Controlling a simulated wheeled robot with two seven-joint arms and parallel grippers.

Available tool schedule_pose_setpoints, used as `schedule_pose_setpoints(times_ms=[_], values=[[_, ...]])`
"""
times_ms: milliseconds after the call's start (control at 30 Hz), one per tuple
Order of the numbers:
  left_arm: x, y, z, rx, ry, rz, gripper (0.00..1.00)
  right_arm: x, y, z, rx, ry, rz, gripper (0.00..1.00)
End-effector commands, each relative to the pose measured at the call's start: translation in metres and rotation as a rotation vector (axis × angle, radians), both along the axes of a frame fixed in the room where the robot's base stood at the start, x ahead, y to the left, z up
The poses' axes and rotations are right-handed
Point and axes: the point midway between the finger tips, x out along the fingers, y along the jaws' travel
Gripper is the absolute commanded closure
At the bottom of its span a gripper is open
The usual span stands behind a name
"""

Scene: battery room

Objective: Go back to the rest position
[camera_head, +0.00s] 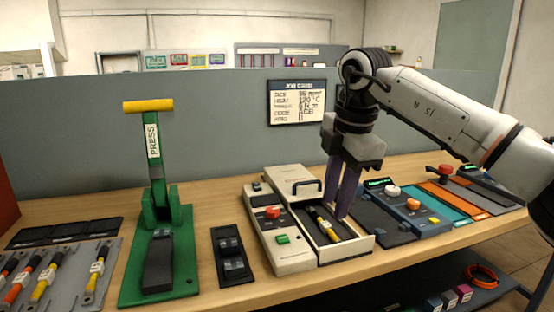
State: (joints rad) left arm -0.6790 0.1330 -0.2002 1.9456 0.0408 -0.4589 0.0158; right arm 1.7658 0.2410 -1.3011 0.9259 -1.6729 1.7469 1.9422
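My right gripper (338,208) points down from the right arm, over the open tray of a cream box (345,257) on the bench. Its two purple fingers are a little apart, with nothing visible between them. A yellow and black cable piece (325,222) lies in the tray beside the fingertips; from this view I cannot tell whether they touch it. My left gripper is not in view.
A green press (160,250) with a yellow handle stands left of the box, and a black fixture (232,257) lies between them. Cable pieces lie on a grey tray (72,285) at left. Several devices (400,210) crowd the right. A grey partition (220,130) stands behind.

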Motion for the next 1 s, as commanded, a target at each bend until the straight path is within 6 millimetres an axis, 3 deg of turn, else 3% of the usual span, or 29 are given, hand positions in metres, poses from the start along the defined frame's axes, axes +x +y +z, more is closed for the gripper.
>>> schedule_pose_setpoints(times_ms=[33, 167, 367, 467, 600, 700, 800, 900, 1000], values=[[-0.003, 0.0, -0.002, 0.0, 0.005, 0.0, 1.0, -0.003, 0.012, -0.014, 0.029, 0.019, 0.04, 0.71], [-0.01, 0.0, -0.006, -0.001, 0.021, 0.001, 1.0, -0.01, 0.04, -0.038, 0.112, 0.045, 0.132, 0.71], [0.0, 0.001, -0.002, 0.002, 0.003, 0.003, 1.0, -0.028, 0.089, -0.074, 0.277, 0.083, 0.281, 0.71], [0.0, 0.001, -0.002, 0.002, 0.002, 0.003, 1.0, -0.044, 0.121, -0.093, 0.4, 0.104, 0.365, 0.71], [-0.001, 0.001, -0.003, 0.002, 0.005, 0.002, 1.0, -0.081, 0.181, -0.119, 0.684, 0.122, 0.495, 0.71], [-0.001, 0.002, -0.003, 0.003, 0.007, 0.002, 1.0, -0.111, 0.225, -0.122, 0.969, 0.103, 0.545, 0.71], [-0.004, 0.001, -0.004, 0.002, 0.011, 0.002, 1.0, -0.129, 0.251, -0.113, 1.251, 0.044, 0.514, 0.71], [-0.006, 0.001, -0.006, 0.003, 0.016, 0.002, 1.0, -0.133, 0.257, -0.104, 1.496, -0.043, 0.397, 0.71], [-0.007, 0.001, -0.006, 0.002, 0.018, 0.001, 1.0, -0.124, 0.245, -0.103, 1.68, -0.148, 0.204, 0.71]])
